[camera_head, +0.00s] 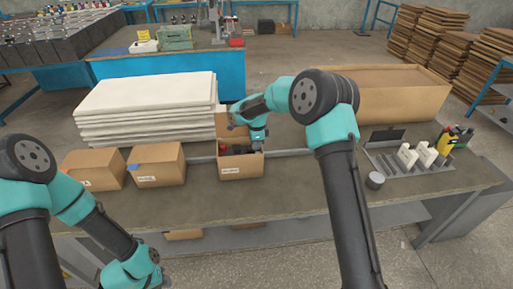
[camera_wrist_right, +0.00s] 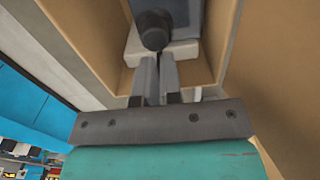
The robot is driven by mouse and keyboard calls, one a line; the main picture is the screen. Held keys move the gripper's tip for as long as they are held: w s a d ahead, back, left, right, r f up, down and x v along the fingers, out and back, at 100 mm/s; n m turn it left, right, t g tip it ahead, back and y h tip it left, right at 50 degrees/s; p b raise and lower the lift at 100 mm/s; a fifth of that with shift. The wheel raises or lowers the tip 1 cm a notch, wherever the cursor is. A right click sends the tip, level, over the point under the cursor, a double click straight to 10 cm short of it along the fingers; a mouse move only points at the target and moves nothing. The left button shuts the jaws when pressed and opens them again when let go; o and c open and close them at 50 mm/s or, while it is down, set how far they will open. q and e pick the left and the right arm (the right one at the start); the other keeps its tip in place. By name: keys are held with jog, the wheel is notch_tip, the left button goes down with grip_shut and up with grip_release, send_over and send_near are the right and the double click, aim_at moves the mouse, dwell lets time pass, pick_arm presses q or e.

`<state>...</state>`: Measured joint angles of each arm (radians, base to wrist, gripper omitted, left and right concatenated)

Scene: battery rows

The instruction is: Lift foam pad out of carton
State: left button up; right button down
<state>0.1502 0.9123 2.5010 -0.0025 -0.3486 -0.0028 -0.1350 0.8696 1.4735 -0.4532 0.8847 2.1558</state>
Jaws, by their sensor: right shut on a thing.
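The open carton (camera_head: 241,171) stands near the middle of the bench with its back flap up. Dark and reddish contents show inside it. My right gripper (camera_head: 257,147) reaches down into its right side. In the right wrist view, the carton's brown walls (camera_wrist_right: 217,35) surround the fingers. My right gripper (camera_wrist_right: 158,75) is shut on the whitish foam pad (camera_wrist_right: 182,53), which shows on both sides of the fingers. A dark round knob-like thing (camera_wrist_right: 153,30) lies just beyond the fingertips. My left arm hangs low in front of the bench; its fingers are out of view.
Two closed cartons (camera_head: 156,165) (camera_head: 92,170) stand to the left. A stack of white sheets (camera_head: 145,108) is behind them. A large open box (camera_head: 395,100) is at the back right. A grey tray with tools (camera_head: 408,162) and a small metal cylinder (camera_head: 375,180) are at the right.

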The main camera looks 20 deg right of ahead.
notch_tip(320, 180, up, 8)
jog(key=shift+s+r, duration=0.1)
jog(key=shift+r, duration=0.05)
dwell(0.3)
dwell(0.3)
